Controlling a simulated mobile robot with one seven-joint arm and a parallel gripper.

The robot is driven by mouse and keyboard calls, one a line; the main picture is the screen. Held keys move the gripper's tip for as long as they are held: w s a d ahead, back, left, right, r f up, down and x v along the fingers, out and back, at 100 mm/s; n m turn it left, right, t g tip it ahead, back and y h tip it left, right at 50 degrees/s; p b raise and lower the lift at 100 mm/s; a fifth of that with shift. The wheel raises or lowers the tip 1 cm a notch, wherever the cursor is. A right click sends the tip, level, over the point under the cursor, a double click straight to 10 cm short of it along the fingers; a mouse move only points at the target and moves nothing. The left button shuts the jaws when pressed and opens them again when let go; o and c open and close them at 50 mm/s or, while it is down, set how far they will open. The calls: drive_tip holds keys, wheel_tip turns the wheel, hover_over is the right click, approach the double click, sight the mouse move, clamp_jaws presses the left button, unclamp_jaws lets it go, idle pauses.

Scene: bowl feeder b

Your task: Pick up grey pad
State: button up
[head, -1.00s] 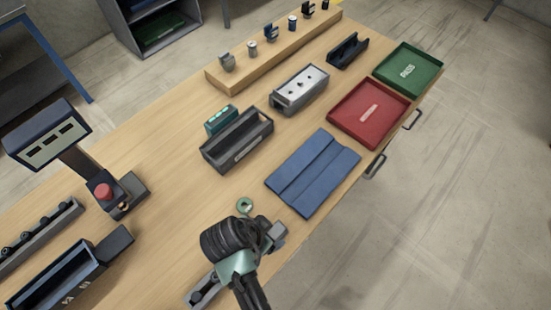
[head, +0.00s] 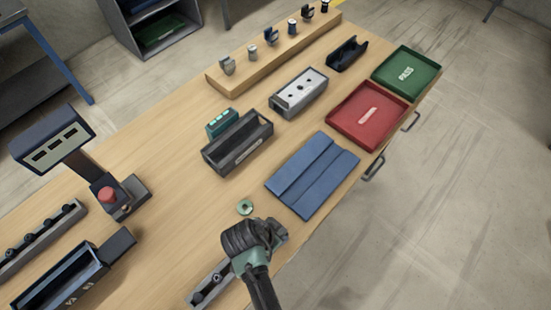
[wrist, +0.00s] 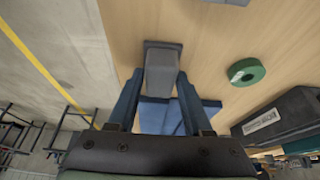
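The grey pad (wrist: 163,70) is a small grey block with a darker flange at its far end. In the wrist view it sits between the two blue fingers of my gripper (wrist: 161,84), with very little gap on either side. I cannot tell whether the fingers press on it. In the head view my gripper (head: 268,236) is low over the front of the workbench, just below the blue mat. There the pad is mostly hidden by the gripper, and its contact with the table is unclear.
A green ring (head: 245,207) lies close beside my gripper. The blue mat (head: 313,173) lies behind it, with a red tray (head: 345,122) and a green tray (head: 382,73) beyond. A dark open box (head: 225,160) stands farther back. A grey rail (head: 210,287) lies close to my arm.

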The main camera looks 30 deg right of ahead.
clamp_jaws()
wheel_tip(320, 180, up, 10)
drive_tip(key=shift+r+b, duration=0.1)
drive_tip(key=shift+b, duration=0.45)
